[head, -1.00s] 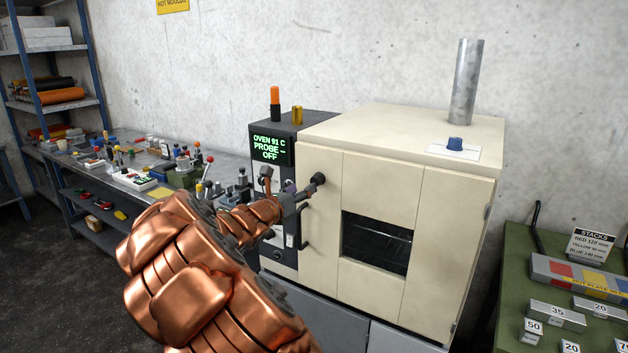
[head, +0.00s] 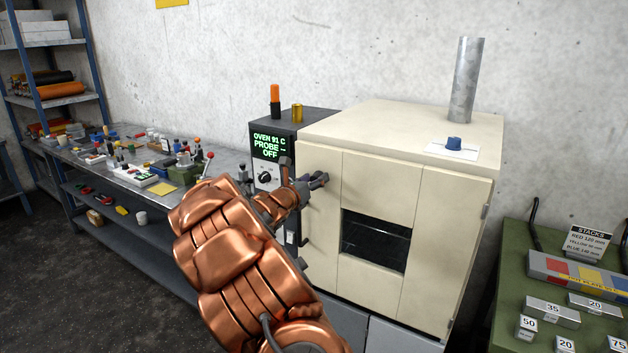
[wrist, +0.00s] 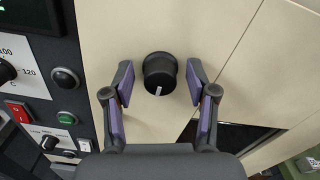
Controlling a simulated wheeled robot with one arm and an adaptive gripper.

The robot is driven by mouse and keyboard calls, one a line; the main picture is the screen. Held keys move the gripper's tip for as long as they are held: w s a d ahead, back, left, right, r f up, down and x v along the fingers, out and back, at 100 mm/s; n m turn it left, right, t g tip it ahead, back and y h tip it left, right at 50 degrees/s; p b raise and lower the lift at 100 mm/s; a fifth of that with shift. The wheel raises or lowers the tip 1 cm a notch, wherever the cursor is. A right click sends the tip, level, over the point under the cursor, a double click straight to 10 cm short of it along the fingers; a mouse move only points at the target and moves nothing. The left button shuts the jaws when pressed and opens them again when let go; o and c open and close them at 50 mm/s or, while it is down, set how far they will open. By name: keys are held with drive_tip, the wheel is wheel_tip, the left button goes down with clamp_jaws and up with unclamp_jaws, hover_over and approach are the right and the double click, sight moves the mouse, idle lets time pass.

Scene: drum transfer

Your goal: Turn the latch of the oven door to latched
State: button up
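The oven (head: 375,180) is a cream box with a closed-looking door and a dark window. Its latch, a round black knob (wrist: 159,74) with a white mark, is on the door; the mark points toward the bottom of the wrist view. My gripper (wrist: 159,84) is open, with one purple-padded finger on each side of the knob and a visible gap to it on both sides. In the head view my gripper (head: 318,181) is at the upper left of the door and mostly hides the knob.
A grey control panel (head: 268,180) with a green display reading 91 C adjoins the oven's left side. A cluttered bench (head: 130,180) stands at the left. A green table (head: 510,260) with weights and a sign is at the right.

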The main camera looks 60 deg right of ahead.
clamp_jaws()
drive_tip(key=shift+f+m+b, duration=0.15)
drive_tip(key=shift+m+b, duration=0.35)
drive_tip(key=shift+b, duration=0.45)
drive_tip(key=m+b, duration=0.8)
drive_tip(key=b, duration=0.4)
drive_tip(key=m+b, duration=0.8)
drive_tip(key=b, duration=0.5)
drive_tip(key=shift+s+m, duration=0.2)
drive_tip(key=shift+m, duration=0.2)
drive_tip(key=shift+o, duration=0.6)
unclamp_jaws()
